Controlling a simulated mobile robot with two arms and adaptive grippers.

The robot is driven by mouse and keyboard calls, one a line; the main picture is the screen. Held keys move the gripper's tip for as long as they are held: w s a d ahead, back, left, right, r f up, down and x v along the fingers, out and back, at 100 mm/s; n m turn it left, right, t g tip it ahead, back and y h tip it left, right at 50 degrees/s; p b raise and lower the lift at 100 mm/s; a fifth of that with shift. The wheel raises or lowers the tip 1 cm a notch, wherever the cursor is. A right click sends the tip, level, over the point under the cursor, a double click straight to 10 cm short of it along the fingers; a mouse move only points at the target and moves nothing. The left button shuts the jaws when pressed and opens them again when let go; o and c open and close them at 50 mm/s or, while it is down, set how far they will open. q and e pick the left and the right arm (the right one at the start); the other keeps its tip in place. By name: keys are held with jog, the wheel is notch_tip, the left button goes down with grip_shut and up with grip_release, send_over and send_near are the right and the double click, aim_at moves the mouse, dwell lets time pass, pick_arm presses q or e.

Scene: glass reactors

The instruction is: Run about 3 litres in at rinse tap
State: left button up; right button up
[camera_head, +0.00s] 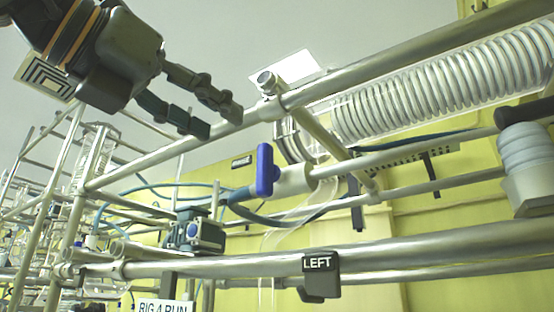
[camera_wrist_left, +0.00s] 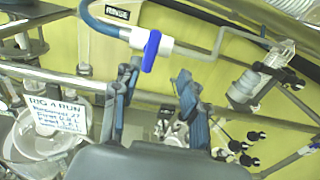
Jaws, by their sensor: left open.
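The rinse tap has a blue lever (camera_head: 265,170) on a white body (camera_head: 297,181), with a blue hose on its left and a pale pipe on its right. In the left wrist view the blue lever (camera_wrist_left: 151,50) stands crosswise to the pipe, near a label reading RINSE (camera_wrist_left: 117,13). My left gripper (camera_head: 222,122) is open and empty, above and left of the lever in the head view. In the left wrist view its fingers (camera_wrist_left: 158,76) are apart, just below the lever and not visibly touching it. My right gripper is not in view.
Metal frame rails cross the view, one bearing a LEFT tag (camera_head: 317,263). A coiled glass condenser (camera_head: 440,92) lies at upper right. A RIG 4 RUN card (camera_wrist_left: 58,113) and a round vessel (camera_wrist_left: 35,135) are at left in the wrist view.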

aim_at(260, 150)
pick_arm(q)
jog(key=shift+t+y, duration=0.3)
jog(key=shift+y, duration=0.1)
jog(key=p+x, duration=0.2)
jog(key=x, duration=0.2)
jog(key=p+x, duration=0.2)
jog(key=x, duration=0.1)
jog(key=p+x, duration=0.2)
jog(key=x, duration=0.2)
jog(key=shift+w+r, duration=0.4)
jog(key=shift+w, duration=0.1)
jog(key=shift+w+d+f, duration=0.1)
jog(key=shift+w+d, duration=0.1)
jog(key=shift+w, duration=0.15)
grip_shut()
